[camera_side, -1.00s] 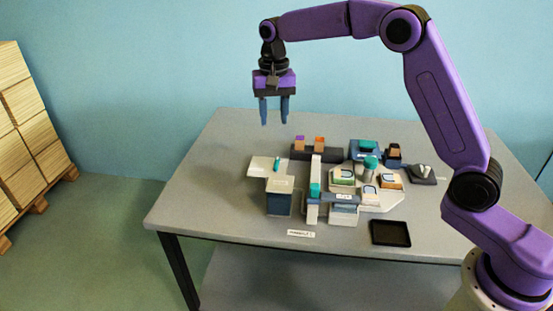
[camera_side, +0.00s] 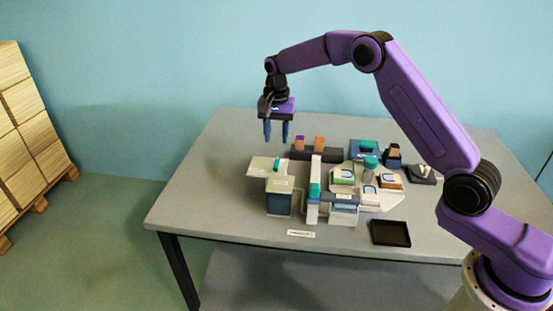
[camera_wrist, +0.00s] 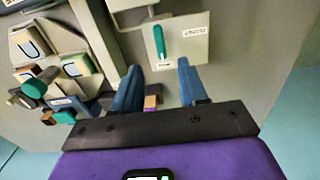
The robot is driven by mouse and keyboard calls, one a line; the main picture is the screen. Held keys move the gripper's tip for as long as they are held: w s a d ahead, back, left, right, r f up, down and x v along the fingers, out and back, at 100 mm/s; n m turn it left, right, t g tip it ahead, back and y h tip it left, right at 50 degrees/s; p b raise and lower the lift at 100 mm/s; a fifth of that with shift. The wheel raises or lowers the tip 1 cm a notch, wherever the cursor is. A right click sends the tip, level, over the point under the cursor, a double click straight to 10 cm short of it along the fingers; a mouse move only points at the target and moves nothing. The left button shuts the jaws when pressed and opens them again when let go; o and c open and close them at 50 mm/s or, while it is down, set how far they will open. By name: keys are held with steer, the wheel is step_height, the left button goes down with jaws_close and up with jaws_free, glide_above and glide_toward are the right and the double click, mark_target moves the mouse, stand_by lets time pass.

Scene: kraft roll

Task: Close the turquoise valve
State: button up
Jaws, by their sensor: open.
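The turquoise valve (camera_side: 277,164) is a small bar-shaped handle on a pale plate (camera_side: 258,165) at the left of the equipment. My gripper (camera_side: 276,139) hangs above and behind the plate, fingers pointing down, apart from the handle. In the wrist view my gripper (camera_wrist: 160,70) is open and empty, with the handle just beyond the gap between the blue fingertips.
A dark block with purple and orange tabs (camera_side: 319,144) stands just right of my gripper. A grey post with a turquoise part (camera_side: 314,191), a turquoise-topped cylinder (camera_side: 370,163) and a black tray (camera_side: 390,233) are further right. The table's left side is clear.

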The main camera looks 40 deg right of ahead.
mark_target(276, 162)
step_height(276, 162, down, 9)
steer(key=shift+r, duration=0.1)
stand_by(0.4)
jaws_close()
